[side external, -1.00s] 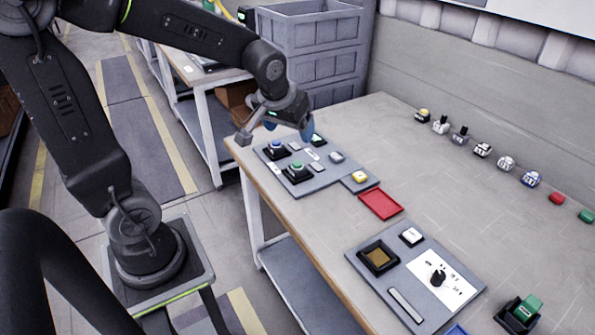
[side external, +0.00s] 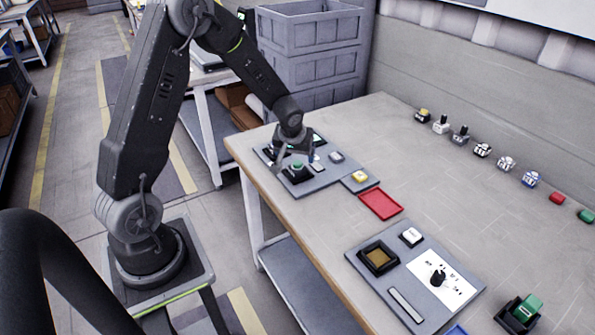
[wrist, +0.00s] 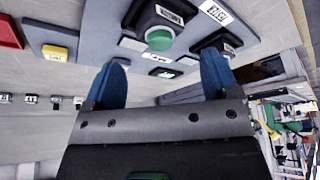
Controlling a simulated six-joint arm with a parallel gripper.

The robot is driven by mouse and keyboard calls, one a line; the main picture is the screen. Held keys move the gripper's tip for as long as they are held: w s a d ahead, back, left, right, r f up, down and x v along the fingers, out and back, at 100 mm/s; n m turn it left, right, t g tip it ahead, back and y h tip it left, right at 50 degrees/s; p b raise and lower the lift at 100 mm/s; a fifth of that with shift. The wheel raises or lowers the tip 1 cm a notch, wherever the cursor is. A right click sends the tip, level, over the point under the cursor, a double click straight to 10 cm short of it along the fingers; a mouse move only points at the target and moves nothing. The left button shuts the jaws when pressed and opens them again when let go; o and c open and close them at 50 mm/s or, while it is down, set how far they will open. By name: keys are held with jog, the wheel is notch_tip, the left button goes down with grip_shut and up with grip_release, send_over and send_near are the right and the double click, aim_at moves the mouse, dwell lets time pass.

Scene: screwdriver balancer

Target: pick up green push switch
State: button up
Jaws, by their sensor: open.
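The green push switch (side external: 297,168) has a round green cap on a black square base and sits on the grey panel (side external: 318,184) at the near left of the table. In the wrist view its green cap (wrist: 160,39) shows just beyond and between my fingertips. My gripper (side external: 291,152) is over the left part of the panel, close to the switch. In the wrist view my gripper (wrist: 163,75) has its two blue fingers apart with nothing between them. The side view partly hides the fingertips behind the wrist.
A second black-based switch (wrist: 220,42) stands close beside the green one. A yellow button (side external: 359,176) and a red tray (side external: 380,204) lie to the right. Another panel (side external: 455,305) holds a brown-centred black box (side external: 378,257). Several small parts line the table's back.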

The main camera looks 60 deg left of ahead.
aim_at(297, 163)
jog(key=shift+x, duration=2.85)
jog(key=shift+c, duration=0.4)
jog(key=c, duration=0.7)
jog(key=shift+o, duration=0.2)
jog(key=shift+r, duration=0.15)
